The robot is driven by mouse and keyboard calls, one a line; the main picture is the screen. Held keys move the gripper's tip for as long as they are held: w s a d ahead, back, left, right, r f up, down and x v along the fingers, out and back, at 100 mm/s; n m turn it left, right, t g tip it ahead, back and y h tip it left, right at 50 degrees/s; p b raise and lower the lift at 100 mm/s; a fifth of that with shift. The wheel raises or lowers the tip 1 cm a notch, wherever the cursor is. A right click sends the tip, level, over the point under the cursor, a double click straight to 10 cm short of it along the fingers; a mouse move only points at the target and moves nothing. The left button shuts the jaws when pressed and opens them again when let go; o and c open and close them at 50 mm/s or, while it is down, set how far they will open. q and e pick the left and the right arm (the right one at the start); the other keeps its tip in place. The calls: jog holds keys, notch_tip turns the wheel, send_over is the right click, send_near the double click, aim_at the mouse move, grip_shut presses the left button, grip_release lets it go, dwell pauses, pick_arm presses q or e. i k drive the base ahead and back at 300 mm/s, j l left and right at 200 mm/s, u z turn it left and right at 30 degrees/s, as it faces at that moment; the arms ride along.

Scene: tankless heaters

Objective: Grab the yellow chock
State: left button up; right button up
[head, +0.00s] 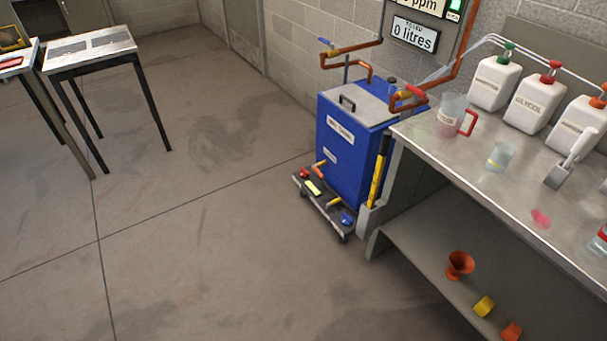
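A small yellow block-like piece (484,306), possibly the yellow chock, lies on the lower shelf of the metal bench at the bottom right. A flat yellow piece (313,187) also shows on the front of the wheeled base under the blue tank; I cannot tell exactly what it is. Neither of my grippers is in view.
The blue tank (343,158) stands beside the bench (470,176). On the lower shelf, an orange funnel (459,265) and an orange piece (511,331) flank the yellow piece. Jugs and cups stand on top. A small table (92,49) is at left. The middle floor is clear.

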aim_at(483, 309)
jog(key=z, duration=1.55)
